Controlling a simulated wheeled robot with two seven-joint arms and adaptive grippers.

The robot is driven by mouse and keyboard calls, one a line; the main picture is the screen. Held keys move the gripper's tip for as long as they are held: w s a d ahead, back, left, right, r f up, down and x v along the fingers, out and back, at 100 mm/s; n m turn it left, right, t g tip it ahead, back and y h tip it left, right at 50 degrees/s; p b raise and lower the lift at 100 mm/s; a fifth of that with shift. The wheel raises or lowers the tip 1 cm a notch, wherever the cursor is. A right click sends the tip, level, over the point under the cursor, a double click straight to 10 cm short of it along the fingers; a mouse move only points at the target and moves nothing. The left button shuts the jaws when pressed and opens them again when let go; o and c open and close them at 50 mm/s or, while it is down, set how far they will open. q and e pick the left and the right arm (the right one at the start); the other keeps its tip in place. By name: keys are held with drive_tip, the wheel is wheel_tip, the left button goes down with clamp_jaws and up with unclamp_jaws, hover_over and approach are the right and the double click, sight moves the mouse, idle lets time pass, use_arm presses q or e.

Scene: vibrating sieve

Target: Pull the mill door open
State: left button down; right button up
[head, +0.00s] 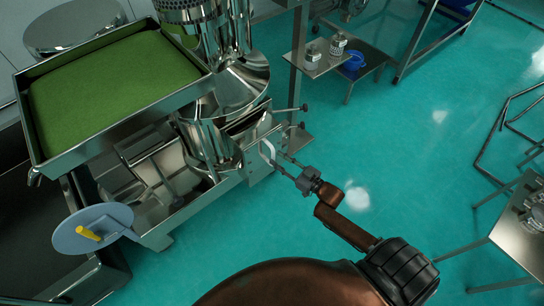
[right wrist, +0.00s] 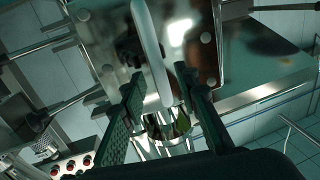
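The steel mill (head: 205,150) stands at the left in the head view. A pale, upright handle (head: 267,151) shows on its right side, and I take the panel behind it to be the door. My right gripper (head: 283,163) points at this handle from the right, with its fingertips close to it. In the right wrist view the handle (right wrist: 148,45) is a white bar in front of a shiny steel panel (right wrist: 190,40). The two fingers stand apart, with the bar's lower part between them in the picture; contact cannot be told. My left gripper is not in view.
A tray of green powder (head: 150,126) sits at the upper left, with a grey disc with a yellow knob (head: 92,228) below it. A small steel table with jars (head: 325,62) stands behind. Another table (head: 520,235) is at the right. The green floor between is clear.

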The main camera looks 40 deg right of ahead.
sight(273, 156)
drive_tip(key=shift+x, duration=1.65)
clamp_jaws()
